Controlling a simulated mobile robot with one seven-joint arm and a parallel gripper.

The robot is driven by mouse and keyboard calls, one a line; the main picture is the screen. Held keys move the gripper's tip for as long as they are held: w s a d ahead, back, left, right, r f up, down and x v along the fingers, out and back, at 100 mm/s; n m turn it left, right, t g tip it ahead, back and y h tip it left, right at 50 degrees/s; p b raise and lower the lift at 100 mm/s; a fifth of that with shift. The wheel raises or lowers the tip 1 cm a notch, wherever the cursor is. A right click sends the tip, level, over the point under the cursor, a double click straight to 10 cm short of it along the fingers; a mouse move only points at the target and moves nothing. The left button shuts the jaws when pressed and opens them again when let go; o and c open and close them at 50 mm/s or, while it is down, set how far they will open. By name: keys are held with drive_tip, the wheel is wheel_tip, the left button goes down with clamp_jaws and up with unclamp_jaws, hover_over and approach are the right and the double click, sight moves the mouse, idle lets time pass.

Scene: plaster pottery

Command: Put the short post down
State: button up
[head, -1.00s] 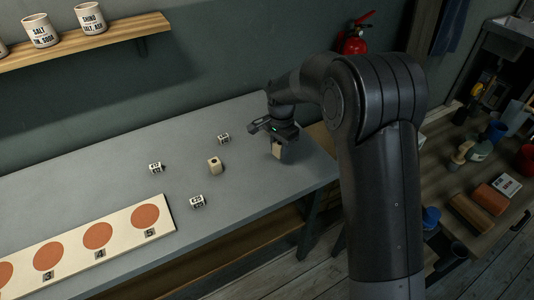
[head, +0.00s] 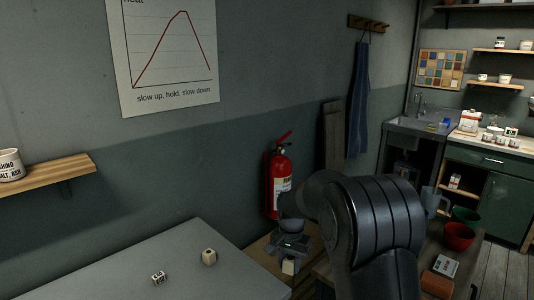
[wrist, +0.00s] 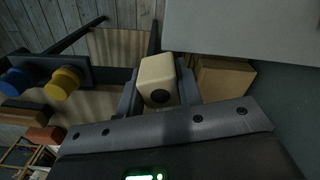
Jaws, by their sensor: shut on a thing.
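The short post (wrist: 158,72) is a cream block with a dark round hole in the face toward the wrist camera. My gripper (wrist: 160,92) is shut on it, with a dark finger on each side. In the head view the post (head: 288,267) hangs below my gripper (head: 289,258), just past the right end of the grey table (head: 190,262). I cannot tell how far its underside is from the surface below.
A cardboard-brown box (wrist: 222,77) is beside my gripper. A red fire extinguisher (head: 279,180) hangs on the wall behind.

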drive_tip(key=d+n, duration=0.2)
drive_tip(key=d, duration=1.4)
drive_tip(key=w+a+n, duration=0.1)
drive_tip(key=a+n, duration=0.5)
drive_tip(key=a, duration=3.4)
drive_tip(key=s+a+n, duration=0.3)
drive_tip(key=s+a, duration=0.8)
drive_tip(key=a, duration=0.4)
drive_tip(key=s+a+n, duration=0.3)
drive_tip(key=s+a, duration=0.7)
drive_tip(key=a, duration=0.5)
drive_tip(key=s+a+f, duration=0.2)
drive_tip(key=a, duration=0.1)
drive_tip(key=s+a+f, duration=0.1)
drive_tip(key=s+a, duration=0.1)
drive_tip(key=a, duration=0.1)
drive_tip(key=s+a+f, duration=0.2)
drive_tip(key=s+a, duration=0.1)
drive_tip(key=a, duration=0.1)
drive_tip(key=shift+f, duration=0.35)
drive_tip(key=shift+s+a+f, duration=0.15)
drive_tip(key=shift+a+f, duration=0.1)
drive_tip(key=shift+f, duration=1.9)
drive_tip(key=shift+f, duration=0.15)
